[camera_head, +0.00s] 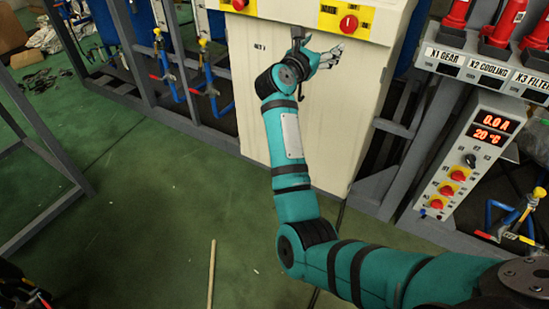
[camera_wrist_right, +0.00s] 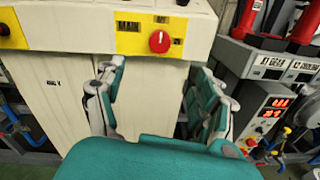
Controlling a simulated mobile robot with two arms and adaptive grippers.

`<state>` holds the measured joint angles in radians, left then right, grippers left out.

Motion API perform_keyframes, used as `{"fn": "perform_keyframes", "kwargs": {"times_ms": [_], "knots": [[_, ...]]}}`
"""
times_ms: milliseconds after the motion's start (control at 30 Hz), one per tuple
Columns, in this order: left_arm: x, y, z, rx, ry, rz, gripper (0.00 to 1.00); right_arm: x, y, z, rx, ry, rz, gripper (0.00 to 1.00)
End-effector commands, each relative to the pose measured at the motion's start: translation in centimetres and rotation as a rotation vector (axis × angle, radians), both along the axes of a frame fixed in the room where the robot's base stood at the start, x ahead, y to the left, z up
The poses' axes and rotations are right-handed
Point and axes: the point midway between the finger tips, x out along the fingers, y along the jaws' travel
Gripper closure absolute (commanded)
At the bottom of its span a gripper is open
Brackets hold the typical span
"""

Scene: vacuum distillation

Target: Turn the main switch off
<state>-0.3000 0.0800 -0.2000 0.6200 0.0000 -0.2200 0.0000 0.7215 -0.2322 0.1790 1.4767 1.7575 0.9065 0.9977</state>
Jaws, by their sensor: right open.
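A red rotary switch (camera_head: 349,24) sits on a yellow plate on the front of the cream cabinet's top panel. In the right wrist view the red switch (camera_wrist_right: 159,41) lies ahead, centred between the fingers, with a dark label on the plate to its left. My right gripper (camera_head: 318,50) is open and empty in front of the cabinet, just below the switch in the picture. Its two fingers (camera_wrist_right: 157,70) are spread wide and appear apart from the switch. My left gripper is not seen.
A second red switch (camera_head: 240,4) on yellow is to the left on the cabinet (camera_head: 248,80). A control box (camera_head: 480,150) with red displays and several knobs stands right. Blue pipes and grey frames flank the cabinet. The green floor (camera_head: 140,220) is mostly clear, with a thin stick.

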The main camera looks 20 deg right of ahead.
Motion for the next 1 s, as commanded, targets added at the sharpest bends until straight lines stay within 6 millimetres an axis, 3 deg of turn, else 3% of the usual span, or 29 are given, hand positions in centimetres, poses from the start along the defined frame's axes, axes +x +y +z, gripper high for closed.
{"fn": "perform_keyframes", "kwargs": {"times_ms": [500,1000], "knots": [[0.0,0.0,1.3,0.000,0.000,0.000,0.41,1.5,3.3,-9.0,-0.587,0.447,0.092,0.29],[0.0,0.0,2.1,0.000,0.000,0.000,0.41,1.3,7.3,-18.2,-1.020,0.763,0.237,0.29]]}}
